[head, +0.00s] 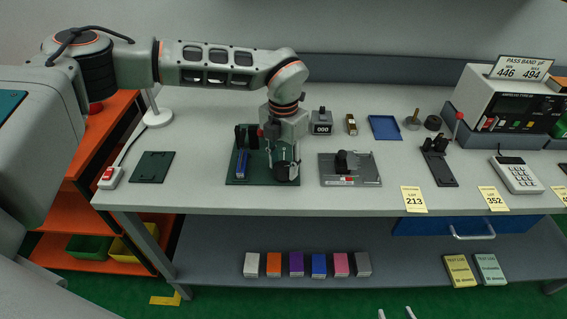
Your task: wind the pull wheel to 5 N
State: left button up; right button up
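A dark green fixture plate (236,178) lies on the bench left of centre. It carries black upright blocks (246,137), a slim blue part (243,164) and a dark round part (287,173), which looks like the pull wheel. My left gripper (284,158) points down over the right side of this plate, directly at the round part. Its fingers partly hide the round part, and I cannot tell whether they grip it. No force reading is legible. Two pale tips at the bottom edge appear to be my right gripper (396,313); they are apart with nothing between them.
A grey fixture (369,179) stands right of the green plate, with a small counter block (320,122) behind. A blue tray (385,127), a black lever stand (440,165), a calculator (517,175) and a tester (495,105) are farther right. The bench's front strip is mostly clear.

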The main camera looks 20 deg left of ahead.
aim_at(284, 166)
pick_arm(q)
jog(key=shift+o, duration=1)
jog(key=shift+r, duration=0.1)
notch_tip(284, 166, up, 12)
